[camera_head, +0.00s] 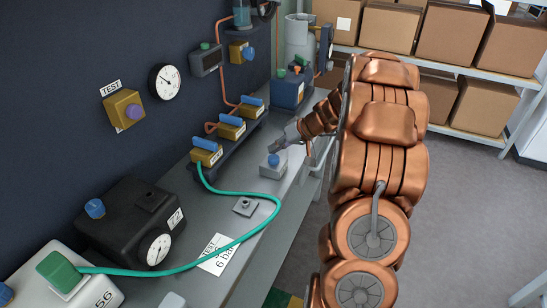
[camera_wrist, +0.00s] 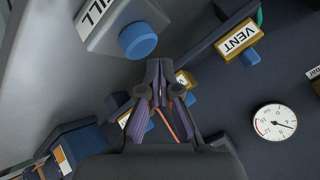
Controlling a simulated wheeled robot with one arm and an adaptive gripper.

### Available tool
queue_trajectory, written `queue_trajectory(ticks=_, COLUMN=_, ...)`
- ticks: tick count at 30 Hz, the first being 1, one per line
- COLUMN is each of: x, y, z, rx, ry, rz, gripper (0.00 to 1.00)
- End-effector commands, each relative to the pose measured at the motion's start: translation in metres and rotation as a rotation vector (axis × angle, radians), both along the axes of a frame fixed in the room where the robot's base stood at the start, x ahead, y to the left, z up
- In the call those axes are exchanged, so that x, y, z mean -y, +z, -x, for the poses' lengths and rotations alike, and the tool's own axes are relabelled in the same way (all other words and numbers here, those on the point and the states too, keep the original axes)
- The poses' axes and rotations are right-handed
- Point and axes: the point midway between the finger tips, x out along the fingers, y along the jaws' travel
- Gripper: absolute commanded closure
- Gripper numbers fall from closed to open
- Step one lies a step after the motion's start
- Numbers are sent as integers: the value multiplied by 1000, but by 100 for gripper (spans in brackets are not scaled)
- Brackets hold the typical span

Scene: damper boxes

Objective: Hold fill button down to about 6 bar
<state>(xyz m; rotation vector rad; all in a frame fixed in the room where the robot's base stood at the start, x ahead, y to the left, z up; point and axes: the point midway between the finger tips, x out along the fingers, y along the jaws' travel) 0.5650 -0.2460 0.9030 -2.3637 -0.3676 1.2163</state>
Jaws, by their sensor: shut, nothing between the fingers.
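The fill button is a blue round knob (camera_wrist: 138,40) on a pale box labelled FILL in the wrist view. In the head view the same blue button (camera_head: 273,159) sits on its small pale box on the bench. My gripper (camera_wrist: 158,68) is shut and empty, its tips just beside the button in the wrist view. In the head view my gripper (camera_head: 279,146) hovers over or close by the button; contact cannot be told. A round white gauge (camera_wrist: 274,122) shows in the wrist view; its reading is too small to tell.
A card with "6 bar" (camera_head: 216,256) lies on the bench. A green hose (camera_head: 262,194) runs from a yellow valve block (camera_head: 207,156) to box 56 (camera_head: 80,290). A VENT valve (camera_wrist: 238,42) is near my gripper. A wall gauge (camera_head: 164,82) hangs beside the TEST block (camera_head: 124,110).

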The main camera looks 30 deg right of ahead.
Motion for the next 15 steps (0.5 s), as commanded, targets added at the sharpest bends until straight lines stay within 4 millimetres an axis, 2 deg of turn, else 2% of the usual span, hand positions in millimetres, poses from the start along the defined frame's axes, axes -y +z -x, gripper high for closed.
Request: queue_trajectory(ticks=15, x=0, y=-9, z=0, rx=1, ry=0, rz=1, gripper=100)
